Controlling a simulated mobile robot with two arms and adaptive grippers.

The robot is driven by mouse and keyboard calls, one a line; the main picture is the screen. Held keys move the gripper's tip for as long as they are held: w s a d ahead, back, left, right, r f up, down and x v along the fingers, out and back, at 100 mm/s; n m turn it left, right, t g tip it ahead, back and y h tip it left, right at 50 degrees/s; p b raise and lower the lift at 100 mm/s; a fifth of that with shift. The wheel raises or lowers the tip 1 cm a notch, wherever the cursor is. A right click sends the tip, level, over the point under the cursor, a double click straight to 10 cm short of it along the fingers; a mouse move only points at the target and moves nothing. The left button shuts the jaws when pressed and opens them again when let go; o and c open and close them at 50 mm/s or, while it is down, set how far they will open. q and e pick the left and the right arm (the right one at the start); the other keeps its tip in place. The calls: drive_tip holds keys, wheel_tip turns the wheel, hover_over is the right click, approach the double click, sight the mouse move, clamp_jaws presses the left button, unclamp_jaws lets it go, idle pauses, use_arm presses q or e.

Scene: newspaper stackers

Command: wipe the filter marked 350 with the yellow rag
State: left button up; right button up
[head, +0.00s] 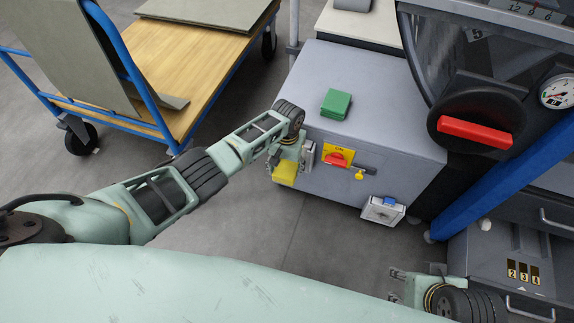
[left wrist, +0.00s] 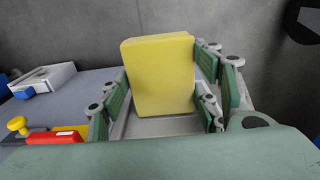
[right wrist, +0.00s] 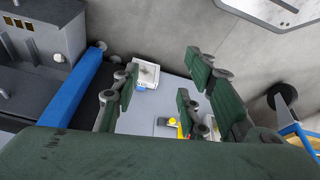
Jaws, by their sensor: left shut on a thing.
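The yellow rag (head: 285,173), a folded block, is held in my left gripper (head: 291,162) beside the left end of the grey cabinet. In the left wrist view the rag (left wrist: 158,75) stands between the fingers, which are shut on it. My right gripper (head: 397,286) is low at the front right; in the right wrist view its fingers (right wrist: 155,98) are apart with nothing between them. I cannot read a 350 mark anywhere. A white box with a blue part (head: 383,210) sits at the cabinet's lower front right; I cannot tell whether it is a filter.
The grey cabinet (head: 400,150) carries a green block (head: 336,103) on top and a red-yellow switch (head: 338,157) in front. A blue post (head: 490,175) and drawers marked 2, 3, 4 (head: 510,250) stand at right. A wooden cart (head: 190,60) is at left. The floor between is clear.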

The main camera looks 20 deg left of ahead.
use_arm(q)
drive_tip(key=shift+r, duration=0.15)
drive_tip(key=shift+r+p, duration=0.55)
drive_tip(key=shift+p, duration=0.15)
drive_tip(key=shift+r, duration=0.1)
use_arm(e)
drive_tip(key=shift+w+f, duration=0.15)
drive_tip(key=shift+w, duration=0.1)
drive_tip(key=shift+w, duration=0.1)
use_arm(q)
drive_tip(key=shift+r+p, duration=0.2)
drive_tip(key=shift+p, duration=0.15)
drive_tip(key=shift+r, duration=0.15)
drive_tip(key=shift+w+r+p, duration=0.2)
drive_tip(key=shift+r+p, duration=0.15)
use_arm(e)
drive_tip(key=x, duration=0.4)
drive_tip(key=shift+s+a+f, duration=0.15)
drive_tip(key=shift+s+f, duration=0.1)
